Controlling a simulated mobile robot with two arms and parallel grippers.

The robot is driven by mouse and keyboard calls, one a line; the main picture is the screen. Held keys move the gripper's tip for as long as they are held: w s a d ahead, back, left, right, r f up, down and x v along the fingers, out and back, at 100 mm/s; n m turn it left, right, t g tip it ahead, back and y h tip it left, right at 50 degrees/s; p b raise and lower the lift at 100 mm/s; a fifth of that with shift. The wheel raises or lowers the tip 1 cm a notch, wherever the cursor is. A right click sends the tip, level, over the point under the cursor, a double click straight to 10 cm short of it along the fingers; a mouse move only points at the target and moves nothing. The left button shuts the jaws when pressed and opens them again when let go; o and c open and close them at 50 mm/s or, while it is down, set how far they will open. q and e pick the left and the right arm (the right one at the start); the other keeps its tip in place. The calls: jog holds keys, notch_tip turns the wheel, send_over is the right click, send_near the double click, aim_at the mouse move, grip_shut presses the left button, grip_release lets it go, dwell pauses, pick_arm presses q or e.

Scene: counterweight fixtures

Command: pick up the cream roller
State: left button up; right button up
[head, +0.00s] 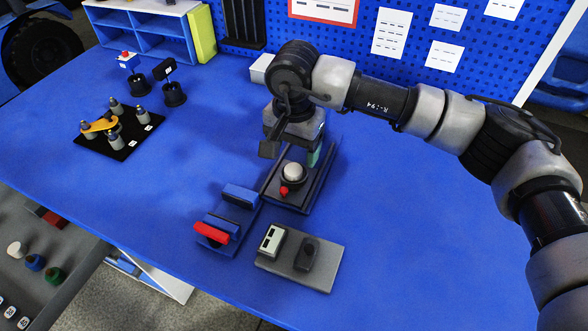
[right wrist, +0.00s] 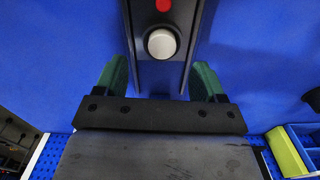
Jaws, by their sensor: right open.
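The cream roller (head: 294,172) shows as a round, pale piece in a dark fixture (head: 315,191) with raised rails, near the middle of the blue table. The right wrist view shows the roller (right wrist: 162,43) from above, between the two rails, with a red part beyond it. My right gripper (head: 291,157) is over the back part of this fixture. Its green fingers (right wrist: 161,65) are open and spread to either side of the rails, with nothing between them held. The roller lies just ahead of the fingertips in that view. My left gripper is out of view.
A blue fixture with a red bar (head: 211,233) stands at front left of the rails. A grey plate (head: 326,265) with a small display box lies in front. A black board with pegs (head: 128,146) and two black cups are farther left. The table's right side is clear.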

aim_at(293, 169)
notch_tip(293, 169, down, 6)
jog(key=shift+w+a+r+p, duration=0.1)
jog(key=shift+w+r+p, duration=0.05)
jog(key=shift+p, duration=0.25)
jog(key=shift+c, duration=0.5)
jog(key=c, duration=0.9)
